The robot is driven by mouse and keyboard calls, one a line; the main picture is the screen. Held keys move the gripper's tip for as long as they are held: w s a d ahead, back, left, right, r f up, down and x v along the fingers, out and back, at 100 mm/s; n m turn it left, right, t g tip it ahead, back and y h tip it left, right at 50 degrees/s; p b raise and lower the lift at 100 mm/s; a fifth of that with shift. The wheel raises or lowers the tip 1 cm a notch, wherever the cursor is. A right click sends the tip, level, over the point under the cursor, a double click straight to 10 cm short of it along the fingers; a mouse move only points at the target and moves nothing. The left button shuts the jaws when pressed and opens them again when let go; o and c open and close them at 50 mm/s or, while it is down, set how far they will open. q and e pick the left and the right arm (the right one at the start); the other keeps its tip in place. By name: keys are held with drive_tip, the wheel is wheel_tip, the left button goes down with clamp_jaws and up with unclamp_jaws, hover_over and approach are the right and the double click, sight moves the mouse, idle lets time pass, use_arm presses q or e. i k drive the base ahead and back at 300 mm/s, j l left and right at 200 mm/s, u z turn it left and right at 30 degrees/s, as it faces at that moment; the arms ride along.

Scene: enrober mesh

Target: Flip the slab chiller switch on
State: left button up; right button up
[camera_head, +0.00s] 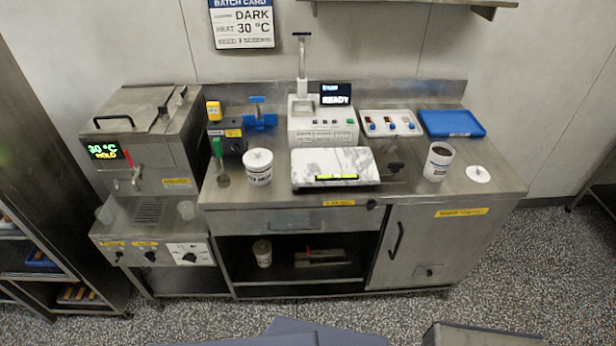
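A white marble slab (335,162) lies on the steel counter (410,200), with a small lit yellow-green strip (336,177) on its front edge. Below it, on the counter's front edge, is a yellow label (338,203), too small to read. A small dark knob or switch (372,204) sits just right of that label. I cannot tell whether this is the slab chiller switch, or its position. Neither of my grippers is in view.
Behind the slab stands a white machine (322,128) reading READY. A lidded tub (258,167) stands left, an open tub (438,160) and blue tray (451,122) right. A steel tank (150,150) reading 30 °C HOLD has knobs (190,257) below. Speckled floor in front is partly clear.

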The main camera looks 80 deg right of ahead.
sight(372, 204)
drive_tip(key=z, duration=1.95)
drive_tip(key=k+j+z, duration=0.1)
drive_tip(key=z, duration=0.2)
drive_tip(key=k+j+z, duration=0.1)
drive_tip(key=z, duration=0.15)
drive_tip(key=k+j, duration=0.1)
drive_tip(key=k, duration=0.15)
drive_tip(key=k+j, duration=0.15)
drive_tip(key=k, duration=0.15)
